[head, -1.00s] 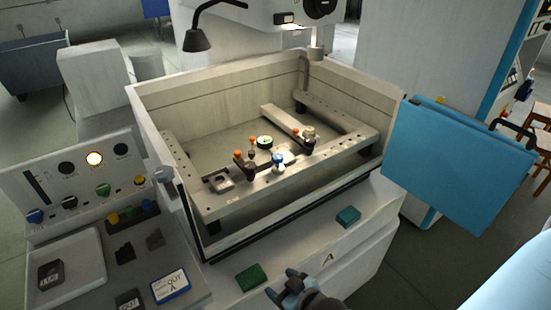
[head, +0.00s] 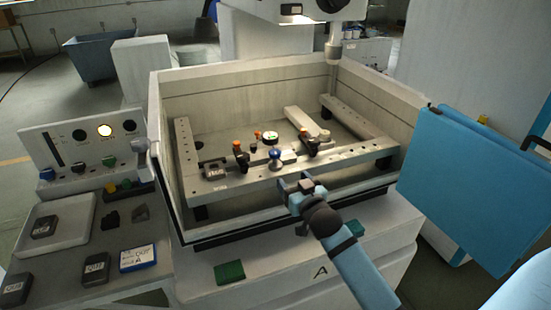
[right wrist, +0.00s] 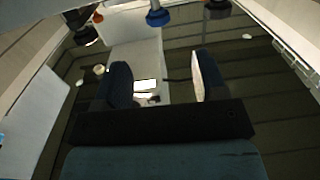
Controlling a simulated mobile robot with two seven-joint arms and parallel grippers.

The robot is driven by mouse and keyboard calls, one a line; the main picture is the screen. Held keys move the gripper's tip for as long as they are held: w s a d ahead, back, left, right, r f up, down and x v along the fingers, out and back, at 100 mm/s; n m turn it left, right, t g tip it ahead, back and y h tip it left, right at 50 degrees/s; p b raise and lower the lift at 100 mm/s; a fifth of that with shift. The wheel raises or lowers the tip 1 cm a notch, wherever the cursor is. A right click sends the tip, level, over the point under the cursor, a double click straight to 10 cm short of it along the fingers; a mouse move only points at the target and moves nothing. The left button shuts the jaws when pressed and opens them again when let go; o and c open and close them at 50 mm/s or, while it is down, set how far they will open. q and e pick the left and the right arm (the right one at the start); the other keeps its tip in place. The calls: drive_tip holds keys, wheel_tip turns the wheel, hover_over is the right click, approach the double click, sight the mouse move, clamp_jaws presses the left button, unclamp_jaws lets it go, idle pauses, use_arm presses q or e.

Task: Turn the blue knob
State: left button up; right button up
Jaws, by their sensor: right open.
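A blue knob (head: 276,157) with a pale base stands on the metal frame inside the machine tank. It also shows at the top edge of the right wrist view (right wrist: 157,14), beyond the fingertips. Another blue knob (head: 47,174) sits at the lower left of the control panel. My right gripper (head: 296,184) is over the front edge of the tank, a little below and right of the tank's blue knob in the picture, apart from it. Its fingers (right wrist: 160,80) are open with nothing held between them. My left gripper is not in view.
Orange-topped clamps (head: 241,154) and a round green-and-white dial (head: 270,138) stand near the tank's blue knob. The tank wall (head: 165,165) rises around the frame. A blue panel (head: 470,180) stands at the right. A green block (head: 229,272) lies on the front ledge.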

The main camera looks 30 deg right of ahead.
sight(277, 156)
drive_tip(key=w+d, duration=0.1)
drive_tip(key=w, duration=0.3)
drive_tip(key=w+d, duration=0.1)
drive_tip(key=w, duration=0.4)
drive_tip(key=w+d+p, duration=0.1)
drive_tip(key=w, duration=0.4)
drive_tip(key=shift+r, duration=0.4)
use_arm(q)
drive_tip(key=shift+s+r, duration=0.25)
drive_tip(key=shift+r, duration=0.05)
